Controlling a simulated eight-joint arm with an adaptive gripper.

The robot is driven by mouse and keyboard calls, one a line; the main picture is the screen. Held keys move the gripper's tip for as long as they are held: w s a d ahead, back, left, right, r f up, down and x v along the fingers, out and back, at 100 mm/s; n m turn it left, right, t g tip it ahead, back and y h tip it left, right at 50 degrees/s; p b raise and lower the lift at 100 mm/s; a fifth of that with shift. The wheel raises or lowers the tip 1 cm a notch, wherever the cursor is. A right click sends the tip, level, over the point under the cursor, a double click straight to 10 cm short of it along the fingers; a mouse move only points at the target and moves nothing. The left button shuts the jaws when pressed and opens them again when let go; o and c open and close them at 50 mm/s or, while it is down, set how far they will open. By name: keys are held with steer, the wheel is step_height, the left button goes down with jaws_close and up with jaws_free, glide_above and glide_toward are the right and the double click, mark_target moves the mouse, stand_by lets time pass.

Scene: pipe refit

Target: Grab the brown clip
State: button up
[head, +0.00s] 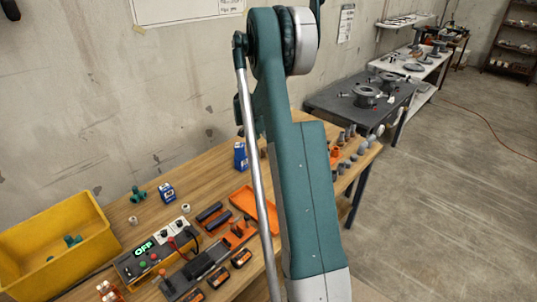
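I cannot make out a brown clip for certain in the head view. Some small reddish-brown and white pieces (108,291) stand at the bottom left edge of the wooden workbench (213,165), too small to identify. My own teal arm fills the middle of the view and hides part of the bench. My gripper is not in view.
A yellow bin (40,238) with green fittings inside stands at the left. A device with a green OFF display (145,247), black and orange blocks (241,258) and an orange tray (243,200) crowd the bench. Grey fittings line its right end. Open floor (440,220) lies right.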

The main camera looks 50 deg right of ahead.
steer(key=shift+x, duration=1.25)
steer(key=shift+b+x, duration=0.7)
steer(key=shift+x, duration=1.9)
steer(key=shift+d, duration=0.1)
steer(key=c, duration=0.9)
